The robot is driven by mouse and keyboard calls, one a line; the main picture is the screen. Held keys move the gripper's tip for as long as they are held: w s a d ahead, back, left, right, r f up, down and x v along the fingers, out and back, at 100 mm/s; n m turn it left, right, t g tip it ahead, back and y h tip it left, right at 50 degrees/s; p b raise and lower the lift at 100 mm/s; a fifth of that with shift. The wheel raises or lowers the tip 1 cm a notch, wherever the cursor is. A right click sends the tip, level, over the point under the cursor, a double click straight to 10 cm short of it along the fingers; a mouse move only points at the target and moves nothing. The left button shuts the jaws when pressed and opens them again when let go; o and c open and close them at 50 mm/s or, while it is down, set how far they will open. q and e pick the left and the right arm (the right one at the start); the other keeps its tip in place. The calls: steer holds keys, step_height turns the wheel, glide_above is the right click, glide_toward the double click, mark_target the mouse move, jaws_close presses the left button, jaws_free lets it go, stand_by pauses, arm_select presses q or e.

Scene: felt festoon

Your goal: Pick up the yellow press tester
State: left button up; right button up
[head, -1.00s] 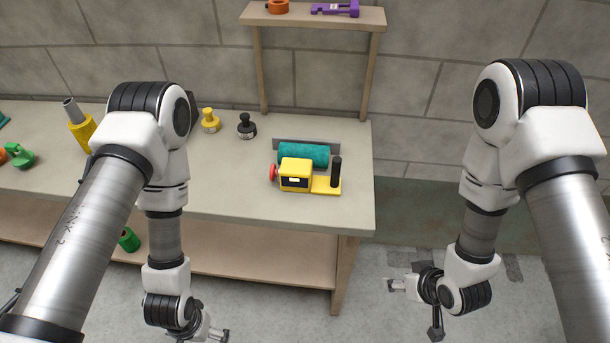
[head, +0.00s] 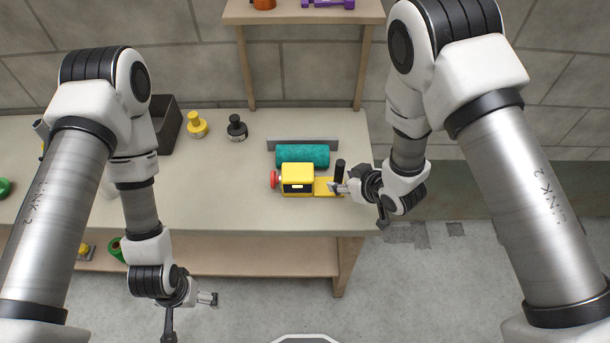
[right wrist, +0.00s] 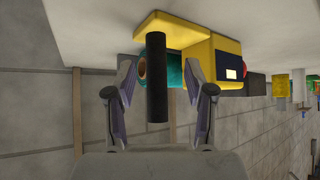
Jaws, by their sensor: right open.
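The yellow press tester (head: 297,179) stands on the table near its right end, with a red knob on its left and an upright black handle (head: 340,171) on its flat right part. My right gripper (head: 340,187) is open at the handle. In the right wrist view the black handle (right wrist: 157,80) stands between the two spread fingers, with a gap on each side. The yellow body shows behind it. My left gripper (head: 208,298) hangs low in front of the table, far from the tester; its jaw state is unclear.
A teal roll (head: 302,156) lies just behind the tester, before a grey upright plate (head: 302,143). A yellow (head: 197,125) and a black (head: 237,128) knobbed piece stand back left. A raised wooden shelf (head: 300,14) stands behind. The table front left of the tester is clear.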

mark_target(342, 179)
steer(key=x, duration=0.4)
steer(key=shift+w+d+r, duration=0.1)
steer(key=shift+w+d, duration=0.2)
steer(key=shift+s+r, duration=0.1)
steer(key=shift+s, duration=0.05)
steer(key=shift+s+r, duration=0.15)
steer(key=shift+s, duration=0.05)
steer(key=c, duration=0.5)
steer(key=shift+s+r, duration=0.1)
steer(key=shift+s, duration=0.05)
jaws_close()
arm_select(q)
steer(key=shift+w+a+r, duration=0.15)
steer(key=shift+w, duration=0.35)
